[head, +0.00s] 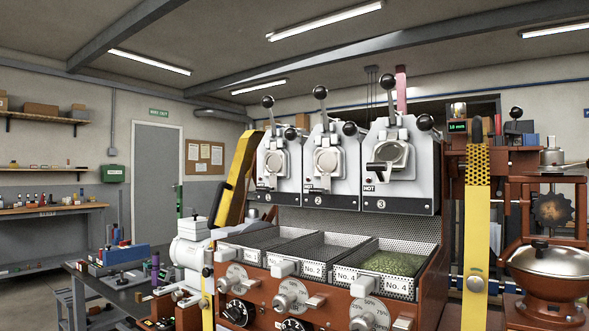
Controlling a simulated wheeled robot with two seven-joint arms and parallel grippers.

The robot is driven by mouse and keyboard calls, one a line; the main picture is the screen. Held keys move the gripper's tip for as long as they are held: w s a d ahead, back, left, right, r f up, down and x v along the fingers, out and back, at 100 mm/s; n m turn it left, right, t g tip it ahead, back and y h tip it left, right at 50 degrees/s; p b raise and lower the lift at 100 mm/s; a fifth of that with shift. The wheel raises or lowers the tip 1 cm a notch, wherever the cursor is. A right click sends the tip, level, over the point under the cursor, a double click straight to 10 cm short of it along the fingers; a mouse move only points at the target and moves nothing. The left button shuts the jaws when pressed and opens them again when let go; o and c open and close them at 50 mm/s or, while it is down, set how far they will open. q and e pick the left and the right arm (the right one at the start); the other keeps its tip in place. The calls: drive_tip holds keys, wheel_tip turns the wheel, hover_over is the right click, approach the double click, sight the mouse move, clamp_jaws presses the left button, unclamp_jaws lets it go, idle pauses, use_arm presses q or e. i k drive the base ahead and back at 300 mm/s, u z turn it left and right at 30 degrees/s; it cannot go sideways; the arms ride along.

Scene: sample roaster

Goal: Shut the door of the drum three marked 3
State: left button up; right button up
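Drum three (422,185) is the rightmost of the three white-fronted drums and carries the mark 3 low on its face. Its door (398,156) is a round metal piece in the middle of the front. A dark handle (380,168) sticks out toward me below and left of it. The door looks tipped outward, unlike those of drum one (273,162) and drum two (326,161); how far it stands open is hard to tell. A HOT label is beside it. I cannot make out either of my grippers in the head view.
Below the drums are cooling trays; the right one (400,284) holds green beans. Black-knobbed levers (387,82) stick up and out from the drums. A yellow perforated upright (477,185) stands right of drum three. A domed metal lid (540,258) is at far right.

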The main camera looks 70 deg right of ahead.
sight(391, 155)
drive_tip(key=i, duration=1.15)
drive_tip(key=z, duration=2.55)
